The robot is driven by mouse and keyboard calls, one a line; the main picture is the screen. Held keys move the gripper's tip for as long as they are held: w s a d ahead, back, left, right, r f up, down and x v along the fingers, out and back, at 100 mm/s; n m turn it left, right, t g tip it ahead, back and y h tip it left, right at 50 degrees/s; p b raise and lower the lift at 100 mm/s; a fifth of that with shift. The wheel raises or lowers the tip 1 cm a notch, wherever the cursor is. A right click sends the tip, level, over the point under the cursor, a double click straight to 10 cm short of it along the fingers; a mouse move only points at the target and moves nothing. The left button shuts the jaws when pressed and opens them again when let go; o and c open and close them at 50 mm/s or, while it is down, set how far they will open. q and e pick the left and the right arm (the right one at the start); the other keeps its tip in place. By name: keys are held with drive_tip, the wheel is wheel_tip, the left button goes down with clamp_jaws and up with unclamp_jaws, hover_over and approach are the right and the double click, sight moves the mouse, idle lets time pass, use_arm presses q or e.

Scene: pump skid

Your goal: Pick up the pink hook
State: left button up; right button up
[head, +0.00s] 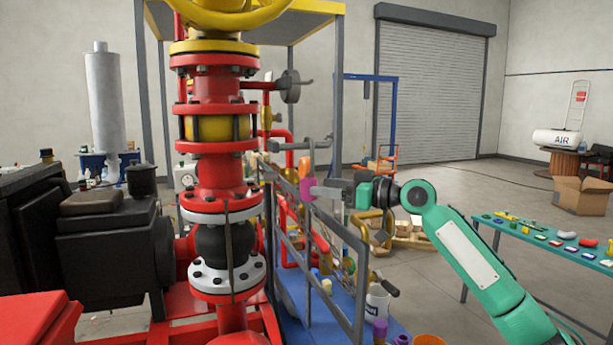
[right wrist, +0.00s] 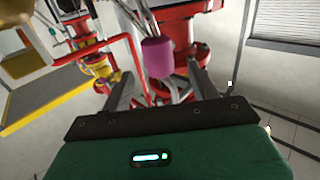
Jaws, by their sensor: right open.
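The pink hook (head: 305,188) shows in the head view as a small magenta piece at the railing of the skid, just at the tips of my right gripper (head: 318,190). In the right wrist view the pink hook (right wrist: 157,57) looks like a rounded magenta block. It lies between and slightly beyond the two fingers of my right gripper (right wrist: 158,78). The fingers are apart, with a gap on each side of the hook. I cannot tell how the hook is fixed, and its far side is hidden. My left gripper is not in view.
A grey railing (head: 340,300) runs along the skid below my right gripper. A red pipe column (head: 215,175) with flanges stands close on the left. An orange piece (head: 305,166) sits just above the hook. A table (head: 510,240) with small parts stands at right.

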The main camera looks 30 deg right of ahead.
sight(305, 180)
drive_tip(key=p+x, duration=0.1)
drive_tip(key=x, duration=0.1)
drive_tip(key=p+x, duration=0.2)
drive_tip(key=r+p+x, duration=0.1)
drive_tip(key=x, duration=0.1)
drive_tip(key=shift+w+a+f+p, duration=0.2)
drive_tip(key=shift+w+a+p, duration=0.1)
drive_tip(key=shift+w+p, duration=0.1)
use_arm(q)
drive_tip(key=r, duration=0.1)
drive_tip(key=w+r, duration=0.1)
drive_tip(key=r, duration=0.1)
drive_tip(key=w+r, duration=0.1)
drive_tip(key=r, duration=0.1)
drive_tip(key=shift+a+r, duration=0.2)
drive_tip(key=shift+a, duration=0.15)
use_arm(e)
drive_tip(key=shift+f, duration=0.1)
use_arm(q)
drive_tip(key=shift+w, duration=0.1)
use_arm(e)
drive_tip(key=shift+c, duration=0.2)
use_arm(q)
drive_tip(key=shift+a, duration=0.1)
use_arm(e)
drive_tip(key=c, duration=1.1)
